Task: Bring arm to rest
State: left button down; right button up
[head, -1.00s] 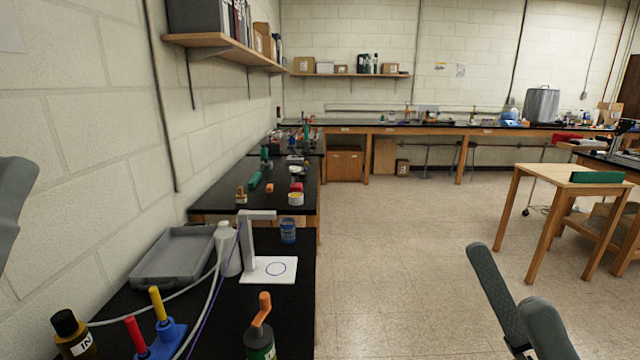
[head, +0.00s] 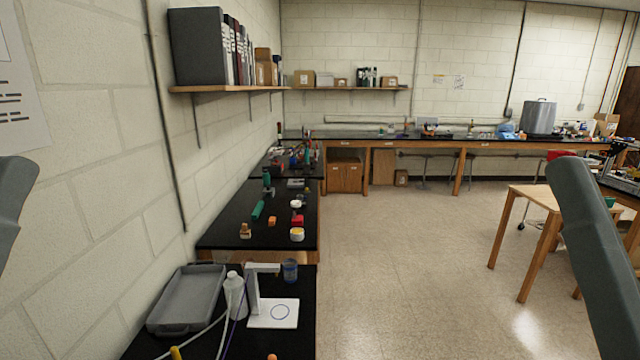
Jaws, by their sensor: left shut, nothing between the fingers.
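At the left edge of the head view a grey piece of my left arm and gripper (head: 14,200) shows, cut off by the frame. Its fingertips cannot be made out clearly; the gripper is shut and holds nothing. It hangs apart from the wall and the bench. A long grey-green link of my own arm (head: 592,260) rises at the right edge, raised in front of the wooden table. No right gripper fingers can be seen.
A black bench (head: 290,345) at the lower left carries a grey tray (head: 186,299), a white bottle (head: 235,295), a white stand (head: 273,313) and a blue-labelled jar (head: 290,270). A wooden table (head: 530,200) stands at the right. The middle floor is clear.

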notch_tip(320, 180, up, 28)
jog(key=p, duration=2.3)
jog(key=shift+p, duration=0.4)
jog(key=shift+f, duration=0.1)
jog(key=shift+c, duration=0.3)
